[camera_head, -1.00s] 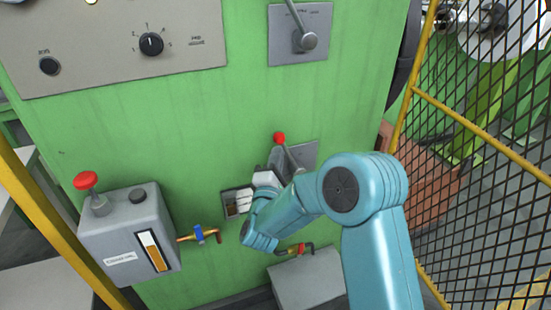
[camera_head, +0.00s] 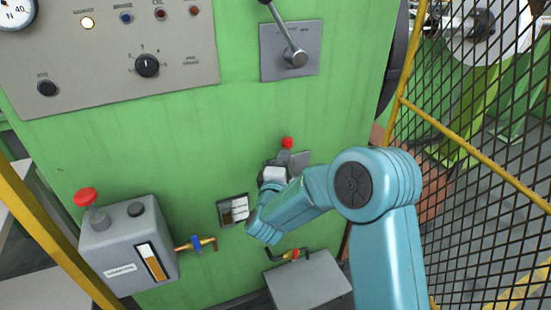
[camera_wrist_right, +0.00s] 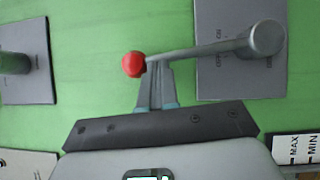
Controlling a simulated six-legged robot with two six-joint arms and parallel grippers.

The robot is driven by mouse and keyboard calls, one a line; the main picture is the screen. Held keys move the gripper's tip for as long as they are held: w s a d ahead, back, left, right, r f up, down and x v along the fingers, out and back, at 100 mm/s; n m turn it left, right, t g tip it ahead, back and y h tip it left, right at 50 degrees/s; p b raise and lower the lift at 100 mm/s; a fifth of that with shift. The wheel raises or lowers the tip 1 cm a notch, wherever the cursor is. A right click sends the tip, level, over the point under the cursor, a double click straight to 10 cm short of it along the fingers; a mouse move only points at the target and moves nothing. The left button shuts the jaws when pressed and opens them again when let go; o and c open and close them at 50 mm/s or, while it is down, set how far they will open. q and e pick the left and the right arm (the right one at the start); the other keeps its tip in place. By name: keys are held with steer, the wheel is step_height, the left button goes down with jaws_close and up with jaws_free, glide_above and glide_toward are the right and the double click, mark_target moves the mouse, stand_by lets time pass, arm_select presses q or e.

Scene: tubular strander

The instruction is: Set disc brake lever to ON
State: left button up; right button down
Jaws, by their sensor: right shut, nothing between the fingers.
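The lever with a red knob (camera_head: 288,143) stands on a grey plate (camera_head: 302,160) low on the green machine wall. In the right wrist view, the red knob (camera_wrist_right: 134,64), a thin rod and a round grey hub (camera_wrist_right: 262,40) show. In the head view the knob points up. Lettering on the plate is too blurred to read. My right gripper (camera_wrist_right: 154,68) is shut and empty, its tips right beside the rod near the knob; I cannot tell if they touch.
Another lever plate (camera_head: 272,70) sits higher up. A control panel (camera_head: 190,85) is at upper left. A grey box (camera_head: 115,240) with a red button is at lower left. A level window (camera_head: 225,213) and pipes are below. A yellow mesh fence (camera_head: 470,150) stands right.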

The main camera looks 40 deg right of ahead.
arm_select(q)
steer(key=shift+r+p, duration=2.4)
steer(key=shift+r, duration=0.45)
arm_select(e)
steer(key=s+d+m+g+y, duration=0.1)
steer(key=d+m+y, duration=0.2)
steer(key=d+m, duration=0.2)
steer(key=shift+s+d+r+g, duration=0.25)
steer(key=shift+s+d+g, duration=0.15)
steer(key=shift+d, duration=0.55)
arm_select(q)
steer(key=shift+a+r, duration=0.1)
steer(key=shift+r, duration=0.05)
